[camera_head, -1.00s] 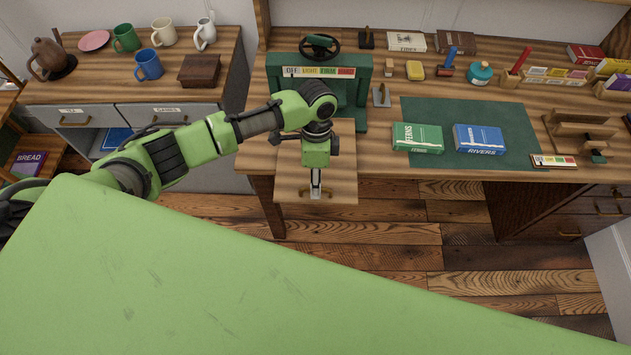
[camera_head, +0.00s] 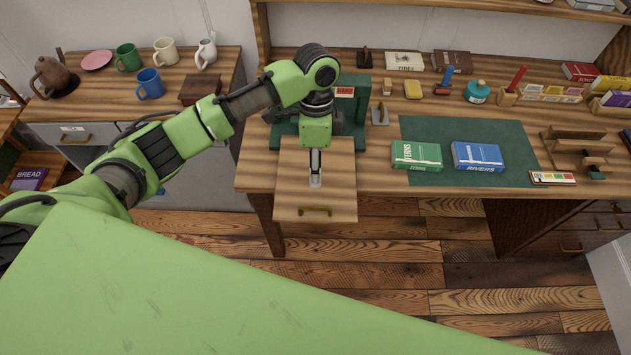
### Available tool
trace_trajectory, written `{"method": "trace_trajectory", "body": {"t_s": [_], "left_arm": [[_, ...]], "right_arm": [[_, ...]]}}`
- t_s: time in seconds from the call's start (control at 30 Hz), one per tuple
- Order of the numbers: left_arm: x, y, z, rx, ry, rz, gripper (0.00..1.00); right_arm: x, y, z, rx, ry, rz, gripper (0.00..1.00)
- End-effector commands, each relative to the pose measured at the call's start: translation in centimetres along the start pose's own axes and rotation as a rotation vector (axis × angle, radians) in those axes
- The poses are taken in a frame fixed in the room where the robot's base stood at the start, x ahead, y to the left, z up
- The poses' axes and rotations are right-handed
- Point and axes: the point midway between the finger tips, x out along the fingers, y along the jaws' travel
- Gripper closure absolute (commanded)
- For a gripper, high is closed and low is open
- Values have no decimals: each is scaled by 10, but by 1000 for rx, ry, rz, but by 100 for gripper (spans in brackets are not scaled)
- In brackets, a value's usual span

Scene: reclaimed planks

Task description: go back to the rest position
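My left arm comes in from the left, over the desk's front edge. My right gripper is not in view.
The desk holds a dark green mat (camera_head: 425,130) with a green FERNS book (camera_head: 416,155) and a blue RIVERS book (camera_head: 478,156). A sideboard (camera_head: 90,100) with several mugs and a teapot (camera_head: 52,76) stands at the left. Floor in front of the desk is clear.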

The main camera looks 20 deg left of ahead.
Motion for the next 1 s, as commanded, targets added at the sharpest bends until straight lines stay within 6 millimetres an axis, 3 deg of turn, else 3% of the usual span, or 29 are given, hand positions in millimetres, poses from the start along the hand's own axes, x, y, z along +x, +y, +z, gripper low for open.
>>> {"method": "trace_trajectory", "body": {"t_s": [0.67,0.83,1.0], "left_arm": [[-5,2,-1,1,2,1,75],[20,22,-16,-4,43,-6,75],[57,63,-41,-71,159,-37,75]], "right_arm": [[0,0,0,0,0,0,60],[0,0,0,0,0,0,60],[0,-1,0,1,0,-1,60]]}}
